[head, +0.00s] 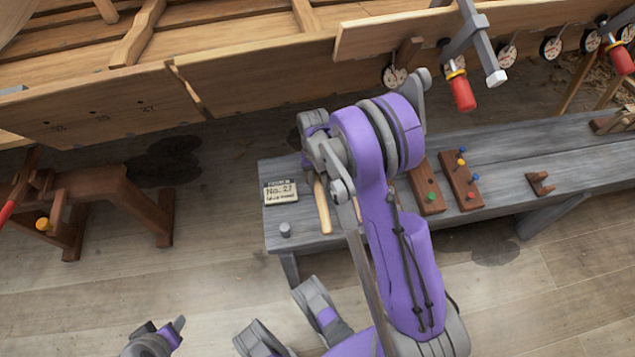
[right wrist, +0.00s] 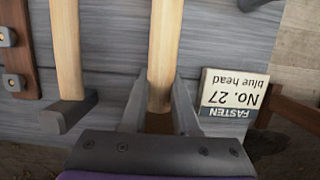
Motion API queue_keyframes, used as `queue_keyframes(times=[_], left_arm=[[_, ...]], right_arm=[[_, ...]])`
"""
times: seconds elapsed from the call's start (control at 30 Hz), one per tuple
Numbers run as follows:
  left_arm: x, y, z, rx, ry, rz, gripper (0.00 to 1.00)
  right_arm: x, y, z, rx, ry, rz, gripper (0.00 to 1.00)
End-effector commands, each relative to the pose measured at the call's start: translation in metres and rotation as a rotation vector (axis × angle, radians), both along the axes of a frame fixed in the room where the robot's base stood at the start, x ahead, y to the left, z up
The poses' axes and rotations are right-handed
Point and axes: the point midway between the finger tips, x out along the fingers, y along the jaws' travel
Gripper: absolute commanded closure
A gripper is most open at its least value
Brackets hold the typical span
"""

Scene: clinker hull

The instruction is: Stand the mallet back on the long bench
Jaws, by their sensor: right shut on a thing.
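In the right wrist view, my right gripper (right wrist: 159,112) is shut on a pale wooden handle (right wrist: 165,50), which I take for the mallet's. A bit of dark brown wood shows between the fingers; the rest of its head is hidden. In the head view, my right gripper (head: 308,160) is over the left end of the long grey bench (head: 520,150), largely covered by my own arm. A pale handle (head: 322,206) shows below it. My left gripper (head: 166,333) is at the bottom edge, partly cut off; its opening is unclear.
A "No. 27 blue head" card (head: 280,192) and a small grey cylinder (head: 285,230) stand at the bench's left end. A second pale handle (right wrist: 67,45) lies beside the held one. Brown blocks with coloured pegs (head: 460,180) are farther right. The plank hull (head: 260,80) rises behind.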

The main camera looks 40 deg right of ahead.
Motion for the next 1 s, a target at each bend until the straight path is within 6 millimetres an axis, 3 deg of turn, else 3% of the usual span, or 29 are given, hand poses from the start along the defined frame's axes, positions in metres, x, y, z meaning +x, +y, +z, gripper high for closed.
queue_keyframes(times=[0.67,0.7,0.9,1.0], left_arm=[[0.001,0.0,-0.01,0.0,0.003,0.0,0.5],[0.001,0.0,-0.01,0.0,0.003,0.0,0.5],[0.001,0.0,-0.009,0.0,0.003,0.0,0.5],[0.001,0.0,-0.009,0.0,0.003,0.0,0.5]], right_arm=[[0.0,0.0,-0.01,0.0,0.0,0.0,1.0],[0.0,0.0,-0.01,0.0,0.0,0.0,0.7],[0.0,0.0,-0.01,0.0,0.0,0.0,0.36],[0.0,0.0,-0.01,0.0,0.0,0.0,0.36]])
